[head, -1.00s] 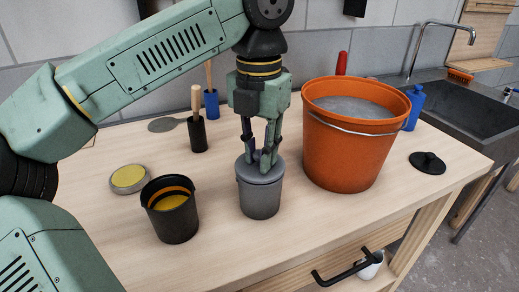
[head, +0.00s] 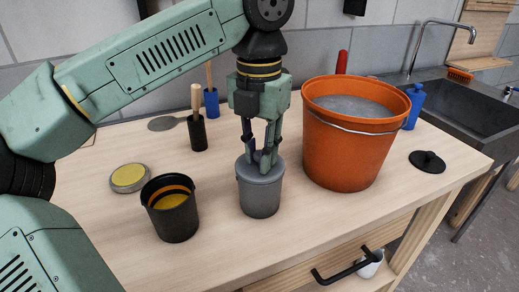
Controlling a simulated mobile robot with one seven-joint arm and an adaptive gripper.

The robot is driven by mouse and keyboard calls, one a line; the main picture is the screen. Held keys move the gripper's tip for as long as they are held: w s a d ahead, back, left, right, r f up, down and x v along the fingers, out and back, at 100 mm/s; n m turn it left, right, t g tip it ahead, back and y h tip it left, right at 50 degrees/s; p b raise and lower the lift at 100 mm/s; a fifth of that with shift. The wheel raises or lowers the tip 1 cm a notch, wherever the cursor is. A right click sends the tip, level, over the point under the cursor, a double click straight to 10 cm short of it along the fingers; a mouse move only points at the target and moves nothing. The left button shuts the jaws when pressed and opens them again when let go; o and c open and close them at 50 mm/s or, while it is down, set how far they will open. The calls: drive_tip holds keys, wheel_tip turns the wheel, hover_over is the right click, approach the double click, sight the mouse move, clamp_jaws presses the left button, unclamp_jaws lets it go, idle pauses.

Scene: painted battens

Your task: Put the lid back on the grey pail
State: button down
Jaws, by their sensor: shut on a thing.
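The grey pail (head: 260,197) stands upright near the middle of the wooden bench. A grey lid (head: 246,173) lies across its top and looks level. From this view the lid seems to sit on the rim, but I cannot tell whether it is pressed down all round. My gripper (head: 262,163) points straight down over the pail, shut on the lid's knob, which its fingers mostly hide.
A black pail (head: 172,222) with yellow paint stands to the left, beside a yellow-topped disc (head: 129,178). A large orange bucket (head: 348,155) stands close on the right. A black lid (head: 427,162) lies beyond it. The bench's front is clear.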

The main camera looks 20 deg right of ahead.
drive_tip(key=c, duration=1.4)
unclamp_jaws()
drive_tip(key=shift+o, duration=0.5)
drive_tip(key=o, duration=0.4)
drive_tip(key=shift+r+p, duration=2.85)
drive_tip(key=shift+r, duration=0.7)
